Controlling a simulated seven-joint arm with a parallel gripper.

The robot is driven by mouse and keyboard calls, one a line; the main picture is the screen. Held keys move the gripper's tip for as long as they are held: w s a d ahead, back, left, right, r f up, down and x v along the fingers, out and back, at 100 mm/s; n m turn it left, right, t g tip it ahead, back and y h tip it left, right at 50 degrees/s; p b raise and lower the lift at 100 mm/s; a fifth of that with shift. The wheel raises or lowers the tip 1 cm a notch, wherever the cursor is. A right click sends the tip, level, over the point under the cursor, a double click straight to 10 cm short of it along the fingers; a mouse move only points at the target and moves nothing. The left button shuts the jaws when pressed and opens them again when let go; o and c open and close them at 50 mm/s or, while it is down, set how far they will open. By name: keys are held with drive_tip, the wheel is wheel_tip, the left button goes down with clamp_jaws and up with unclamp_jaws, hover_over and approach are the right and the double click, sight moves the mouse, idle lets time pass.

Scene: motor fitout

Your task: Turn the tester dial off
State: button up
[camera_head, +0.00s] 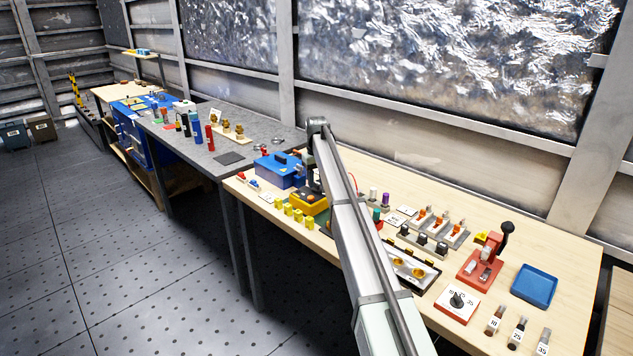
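A yellow box-shaped device (308,205), which looks like the tester, sits near the front edge of the wooden bench, left of my arm. Its dial cannot be made out; my gripper and arm cover part of the device. My gripper (315,186) hangs down from the arm's far end, right over or at the yellow device. Its fingers are too small and dark to tell whether they are open or touching anything. A separate black knob (457,299) stands on a white, marked plate at the right front of the bench.
A blue toolbox (279,169) stands close behind and left of the yellow device. Several yellow pieces (288,209) line the front edge. Right of my arm are a dark tray (432,286), a red press (480,270) and a blue tray (534,287).

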drive_tip(key=shift+f, duration=0.25)
drive_tip(key=shift+c, duration=0.3)
clamp_jaws()
